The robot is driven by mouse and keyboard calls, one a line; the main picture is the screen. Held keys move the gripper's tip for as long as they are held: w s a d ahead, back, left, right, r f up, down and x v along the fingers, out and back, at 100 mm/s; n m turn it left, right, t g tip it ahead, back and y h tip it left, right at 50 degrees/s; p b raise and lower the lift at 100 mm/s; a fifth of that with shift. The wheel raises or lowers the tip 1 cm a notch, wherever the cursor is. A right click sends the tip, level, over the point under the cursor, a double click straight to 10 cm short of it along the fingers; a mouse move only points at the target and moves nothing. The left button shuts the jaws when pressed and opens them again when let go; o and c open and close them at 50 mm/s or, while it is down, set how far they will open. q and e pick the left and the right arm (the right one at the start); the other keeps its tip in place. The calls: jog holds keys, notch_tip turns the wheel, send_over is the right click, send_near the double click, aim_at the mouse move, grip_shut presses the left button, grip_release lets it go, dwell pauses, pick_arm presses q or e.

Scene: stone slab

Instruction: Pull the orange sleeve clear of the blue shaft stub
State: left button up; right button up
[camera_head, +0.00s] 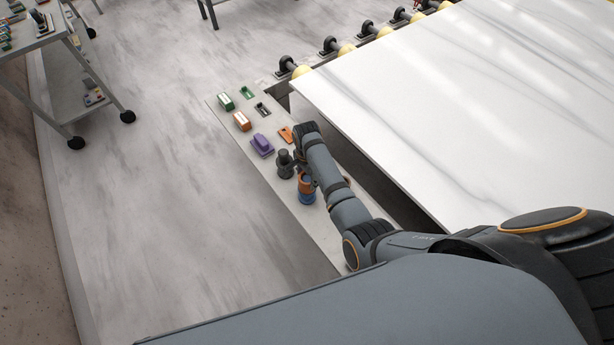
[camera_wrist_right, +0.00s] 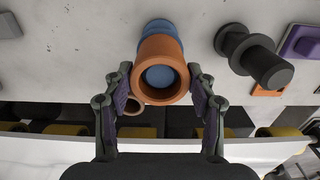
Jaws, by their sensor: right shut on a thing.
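The orange sleeve (camera_head: 305,184) sits around the blue shaft stub (camera_head: 307,198) near the front of the narrow grey bench. In the right wrist view the sleeve (camera_wrist_right: 143,78) shows as a ring, with the blue end of the stub (camera_wrist_right: 160,76) inside its opening and more blue behind it. My right gripper (camera_wrist_right: 159,82) is shut on the sleeve, one finger at each side. In the head view the right arm partly hides the sleeve and the fingers. My left gripper is not in view.
A dark flanged spool (camera_head: 285,163) stands close beside the sleeve. A purple block (camera_head: 262,145), an orange-and-white block (camera_head: 242,121) and a green block (camera_head: 226,102) are farther along the bench (camera_head: 275,187). A large white slab (camera_head: 450,100) lies to the right.

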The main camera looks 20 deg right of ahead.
jog(key=shift+r+p, duration=0.95)
jog(key=shift+r, duration=0.15)
jog(key=shift+r+p, duration=0.95)
jog(key=shift+r, duration=1.35)
notch_tip(320, 180, up, 6)
jog(key=shift+f, duration=3.7)
